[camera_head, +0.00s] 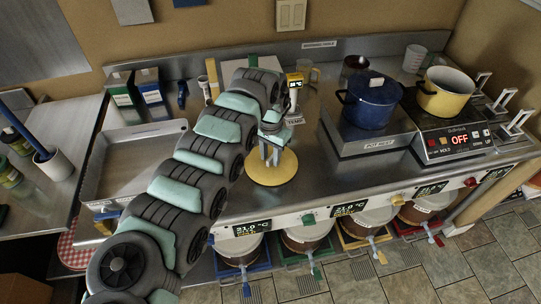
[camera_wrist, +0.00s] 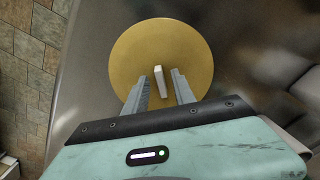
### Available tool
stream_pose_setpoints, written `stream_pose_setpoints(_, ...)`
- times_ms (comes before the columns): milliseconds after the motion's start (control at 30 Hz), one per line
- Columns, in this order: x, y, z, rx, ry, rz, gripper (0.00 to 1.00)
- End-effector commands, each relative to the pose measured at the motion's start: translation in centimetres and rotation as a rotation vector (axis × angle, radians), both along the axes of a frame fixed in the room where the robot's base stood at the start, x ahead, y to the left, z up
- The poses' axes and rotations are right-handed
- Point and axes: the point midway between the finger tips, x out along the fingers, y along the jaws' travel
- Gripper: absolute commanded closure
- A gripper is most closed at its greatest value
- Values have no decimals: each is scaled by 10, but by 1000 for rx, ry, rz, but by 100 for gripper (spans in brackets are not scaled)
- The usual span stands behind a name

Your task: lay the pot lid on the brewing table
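The pot lid (camera_head: 272,176) is a round yellow disc that looks to lie flat on the steel brewing table (camera_head: 330,190), near its front edge. In the wrist view the lid (camera_wrist: 125,60) fills the middle, with its small white bar handle (camera_wrist: 158,82) standing up. My gripper (camera_head: 269,158) is directly above the lid, pointing down. In the wrist view the fingers of my gripper (camera_wrist: 160,88) stand apart on either side of the handle, with a gap visible on both sides. The yellow pot (camera_head: 446,93) stands uncovered on the right hot plate.
A steel tray (camera_head: 130,165) lies at the left. A yellow thermometer (camera_head: 295,84) and mugs stand behind. Buckets with taps hang below the front edge.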

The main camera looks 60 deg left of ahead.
Motion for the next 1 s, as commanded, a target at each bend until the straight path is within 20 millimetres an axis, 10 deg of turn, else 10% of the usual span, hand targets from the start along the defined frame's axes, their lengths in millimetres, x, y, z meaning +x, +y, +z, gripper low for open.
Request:
stream_pose_setpoints(600, 1, 1, 106, 3, -2, 1, 69)
stream_pose_setpoints(1000, 0, 0, 122, 1, -1, 0, 69)
